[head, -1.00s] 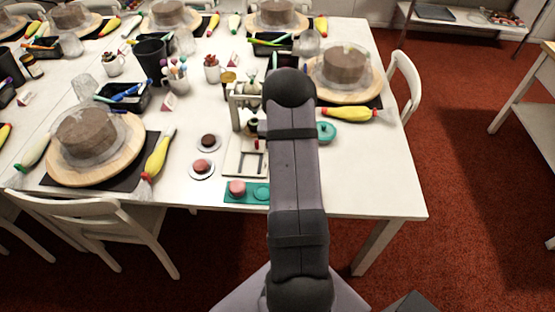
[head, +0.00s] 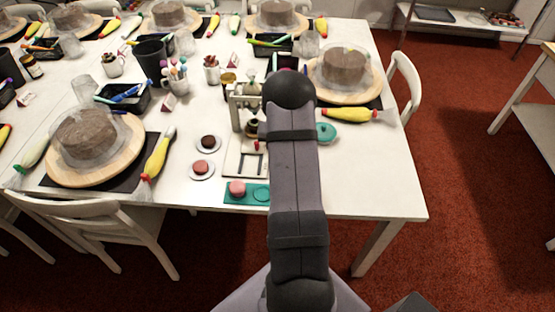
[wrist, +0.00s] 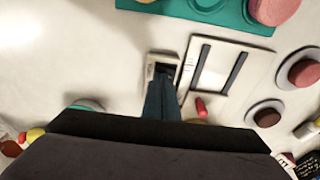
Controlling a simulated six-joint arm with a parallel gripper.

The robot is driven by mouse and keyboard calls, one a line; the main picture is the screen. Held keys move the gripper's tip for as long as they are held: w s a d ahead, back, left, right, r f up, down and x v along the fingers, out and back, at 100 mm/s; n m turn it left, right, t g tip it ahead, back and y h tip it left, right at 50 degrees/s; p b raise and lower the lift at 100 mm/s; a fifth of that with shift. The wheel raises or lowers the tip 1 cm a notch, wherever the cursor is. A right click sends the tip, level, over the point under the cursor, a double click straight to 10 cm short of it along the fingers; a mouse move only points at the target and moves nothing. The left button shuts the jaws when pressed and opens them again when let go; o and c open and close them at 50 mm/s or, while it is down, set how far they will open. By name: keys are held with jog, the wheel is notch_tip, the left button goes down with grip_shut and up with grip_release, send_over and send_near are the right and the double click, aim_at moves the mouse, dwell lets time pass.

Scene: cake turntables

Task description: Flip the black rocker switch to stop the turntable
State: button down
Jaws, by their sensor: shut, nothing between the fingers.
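In the wrist view, a small white housing (wrist: 151,70) stands on the table with a dark opening where the black rocker switch (wrist: 164,69) sits. My gripper (wrist: 163,80) is shut and empty, its narrow blue-grey fingers reaching down to the switch and partly covering it. I cannot tell whether the tips touch it or which way it is tipped. In the head view my arm hides the switch and my fingers. Round wooden turntables with wrapped brown cakes stand at the right (head: 372,90) and left (head: 62,174).
Beside the housing is a white stand (head: 232,166) with a framed base and a red-tipped part (wrist: 201,106). A teal tray (head: 250,202) with a pink piece lies at the front edge. Two small plates (head: 202,177) sit left of the stand. A yellow piping bag (head: 345,114) lies right.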

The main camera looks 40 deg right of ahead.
notch_tip(320, 180, up, 7)
jog(key=p, duration=0.4)
jog(key=shift+f, duration=0.2)
dwell(0.5)
jog(key=a+r+n, duration=0.3)
jog(key=a+r, duration=0.3)
jog(key=a, duration=0.6)
jog(key=s+a+r+n+g+y, duration=0.1)
jog(key=s+a+r+n, duration=0.2)
jog(key=s+a, duration=0.7)
jog(key=s+a+r+n, duration=0.2)
jog(key=s+a+n, duration=0.1)
jog(key=s+a, duration=0.65)
notch_tip(320, 180, down, 25)
jog(key=b, duration=2.4)
jog(key=shift+w+a+r+b, duration=0.15)
jog(key=shift+w+a+b, duration=0.15)
jog(key=shift+a, duration=0.1)
